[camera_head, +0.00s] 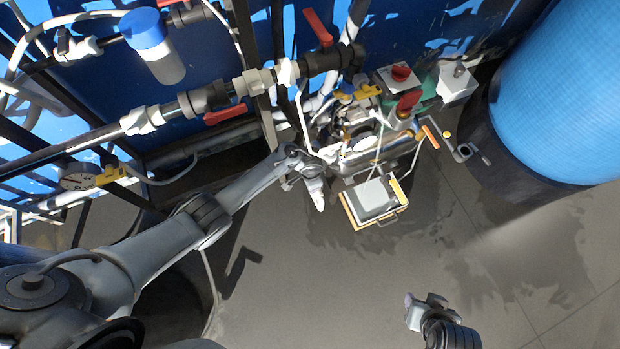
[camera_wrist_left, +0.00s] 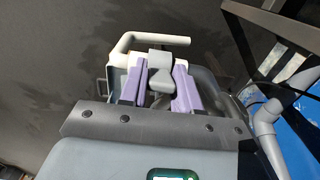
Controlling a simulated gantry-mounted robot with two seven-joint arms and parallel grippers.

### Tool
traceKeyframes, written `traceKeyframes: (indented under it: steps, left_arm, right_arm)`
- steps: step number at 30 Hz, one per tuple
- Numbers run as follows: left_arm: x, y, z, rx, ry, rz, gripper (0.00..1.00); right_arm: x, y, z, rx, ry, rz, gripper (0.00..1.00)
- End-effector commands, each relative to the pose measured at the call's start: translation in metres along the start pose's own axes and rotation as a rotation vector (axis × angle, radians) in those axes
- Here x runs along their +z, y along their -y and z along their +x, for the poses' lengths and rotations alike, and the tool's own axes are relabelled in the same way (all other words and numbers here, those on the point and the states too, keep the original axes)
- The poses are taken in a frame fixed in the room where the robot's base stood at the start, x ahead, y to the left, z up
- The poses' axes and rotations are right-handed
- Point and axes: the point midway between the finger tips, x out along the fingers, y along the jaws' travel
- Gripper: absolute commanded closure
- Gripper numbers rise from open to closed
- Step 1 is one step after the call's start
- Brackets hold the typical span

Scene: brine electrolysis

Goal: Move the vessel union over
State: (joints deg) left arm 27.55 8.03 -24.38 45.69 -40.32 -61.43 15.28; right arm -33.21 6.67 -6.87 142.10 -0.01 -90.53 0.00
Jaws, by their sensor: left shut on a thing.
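My left gripper (camera_wrist_left: 157,82) is shut, its two purple-padded fingers on either side of a grey lobed piece that looks like the vessel union (camera_wrist_left: 160,60). A cream pipe with an elbow (camera_wrist_left: 150,39) shows just beyond the fingertips. I cannot tell whether the union touches it. In the head view my left arm reaches to the left side of the cluttered rig, and the left gripper (camera_head: 314,188) is small there, so its grip is unclear. My right gripper (camera_head: 427,299) is low over the floor, apart from everything; its jaw gap is unclear.
A rig of fittings and valves (camera_head: 365,130) stands against the blue wall. A square tray-like box (camera_head: 374,201) sits in front of it. A pipe with red-handled valves (camera_head: 210,97) runs along the left. A large blue tank (camera_head: 560,90) stands at right. The middle floor is clear.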

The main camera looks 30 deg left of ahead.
Motion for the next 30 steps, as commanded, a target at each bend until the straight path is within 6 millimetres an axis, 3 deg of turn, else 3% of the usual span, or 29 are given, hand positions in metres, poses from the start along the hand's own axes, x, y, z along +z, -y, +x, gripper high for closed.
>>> traceKeyframes:
  steps: [2, 3, 6, 21, 30]
  left_arm:
    - [0.001, -0.0002, 0.0014, 0.001, 0.001, -0.001, 1.0]
    - [0.0011, -0.0002, 0.0014, 0.001, 0.0, -0.001, 0.64]
    - [0.0009, -0.0002, 0.0012, 0.001, 0.0, -0.001, 0.48]
    - [0.001, 0.0, 0.0009, 0.001, -0.008, 0.0, 0.47]
    - [0.0093, 0.0004, 0.0068, 0.001, -0.108, -0.001, 0.47]
  right_arm:
    - [0.0002, 0.0001, 0.0005, 0.0, 0.0, 0.0, 0.57]
    - [0.0003, 0.0002, 0.0006, 0.0, 0.0, 0.0, 0.57]
    - [0.0003, 0.0002, 0.0005, 0.0, 0.001, 0.0, 0.57]
    - [0.0008, -0.0008, 0.0009, 0.003, 0.002, -0.004, 0.57]
    - [0.0032, -0.0013, 0.0079, 0.005, 0.002, -0.007, 0.57]
